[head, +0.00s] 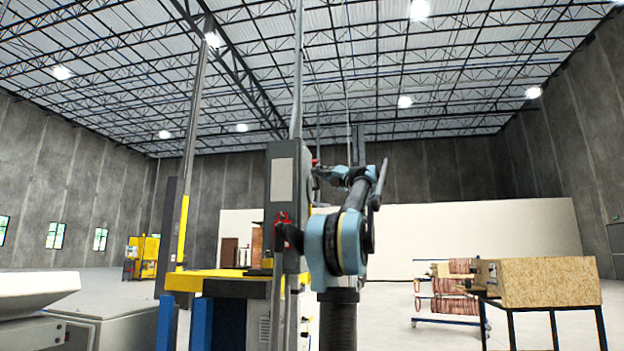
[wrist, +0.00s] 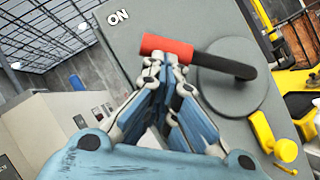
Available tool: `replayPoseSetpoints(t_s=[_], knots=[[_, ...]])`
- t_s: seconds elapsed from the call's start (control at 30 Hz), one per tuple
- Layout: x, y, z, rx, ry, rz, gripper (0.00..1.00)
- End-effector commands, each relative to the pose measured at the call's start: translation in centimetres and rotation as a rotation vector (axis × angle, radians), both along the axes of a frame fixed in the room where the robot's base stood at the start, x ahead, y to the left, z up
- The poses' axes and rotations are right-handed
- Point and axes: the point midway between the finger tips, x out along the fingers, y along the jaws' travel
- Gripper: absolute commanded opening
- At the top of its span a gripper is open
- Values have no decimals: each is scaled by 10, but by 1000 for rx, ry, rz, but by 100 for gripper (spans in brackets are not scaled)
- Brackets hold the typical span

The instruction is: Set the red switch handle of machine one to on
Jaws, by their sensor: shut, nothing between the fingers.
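The switch handle's red grip (wrist: 166,46) is in the wrist view, on a black lever that runs from a round grey disc (wrist: 235,95) on a grey panel. The grip points left and slightly up in the picture. A white "ON" label (wrist: 118,17) is up and left of it. My gripper (wrist: 165,68) is shut and empty, its fingertips right at the grip's lower edge; I cannot tell if they touch. In the head view my gripper (head: 319,172) is at the right side of the tall grey cabinet (head: 284,190), with a small red spot (head: 314,163) beside it.
A yellow handle (wrist: 272,142) is on the panel right of the disc. In the head view, a yellow-topped table (head: 215,281) is left of the cabinet, and a red part (head: 282,218) is on the cabinet's lower front. A wooden box (head: 550,282) stands on a table at right.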

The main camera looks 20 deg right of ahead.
Motion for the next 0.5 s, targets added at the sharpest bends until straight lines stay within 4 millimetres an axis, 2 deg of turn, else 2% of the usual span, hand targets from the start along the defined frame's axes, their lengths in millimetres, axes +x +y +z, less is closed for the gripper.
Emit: replayPoseSetpoints(t_s=[0.37, 0.5], knots=[[-1, 2, -1, -1, -1, 4, 0], [-5, 4, -8, -1, -1, 4, 0]])
